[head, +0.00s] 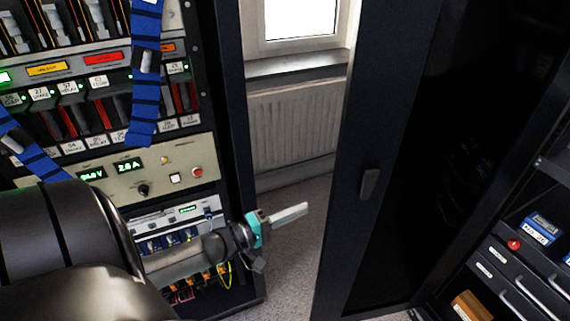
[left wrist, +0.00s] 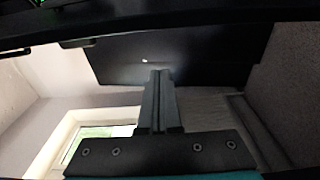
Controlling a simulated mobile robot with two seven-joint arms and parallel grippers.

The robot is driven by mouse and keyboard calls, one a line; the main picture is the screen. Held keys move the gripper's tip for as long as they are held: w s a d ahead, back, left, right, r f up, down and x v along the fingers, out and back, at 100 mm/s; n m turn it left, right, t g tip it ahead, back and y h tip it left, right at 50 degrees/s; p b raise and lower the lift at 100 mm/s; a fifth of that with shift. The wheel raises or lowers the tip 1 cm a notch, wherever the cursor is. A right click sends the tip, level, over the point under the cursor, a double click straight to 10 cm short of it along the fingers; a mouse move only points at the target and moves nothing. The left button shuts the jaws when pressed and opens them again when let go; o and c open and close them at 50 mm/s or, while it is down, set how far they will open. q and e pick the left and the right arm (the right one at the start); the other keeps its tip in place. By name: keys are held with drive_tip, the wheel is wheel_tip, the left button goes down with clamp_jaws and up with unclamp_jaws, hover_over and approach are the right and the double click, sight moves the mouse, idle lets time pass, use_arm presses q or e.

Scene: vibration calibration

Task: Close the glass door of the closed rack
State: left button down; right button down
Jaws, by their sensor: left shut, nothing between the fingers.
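The glass door (head: 430,130) stands open on the right of the head view, with a wide black frame and a dark, reflective pane. A small dark handle (head: 370,184) sits on its near frame. The rack (head: 236,120), full of electronic modules, stands on the left with its front exposed. My left gripper (head: 304,208) is shut and empty in the gap between rack and door, apart from both. Its shut fingers also show in the left wrist view (left wrist: 158,76), in front of a dark panel (left wrist: 215,60) that I cannot identify for certain. My right gripper is out of view.
Behind the gap are a radiator (head: 293,125), a sill and a window (head: 300,20). The grey floor (head: 290,245) between rack and door looks clear. Blue straps (head: 146,75) hang across the rack front. A drawer cabinet (head: 515,275) stands at the right.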

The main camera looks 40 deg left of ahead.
use_arm(q)
drive_tip(key=d, duration=0.1)
drive_tip(key=w+d, duration=0.1)
drive_tip(key=d, duration=0.1)
drive_tip(key=w+d, duration=0.1)
drive_tip(key=shift+d, duration=0.3)
drive_tip(key=shift+d, duration=0.1)
idle(0.4)
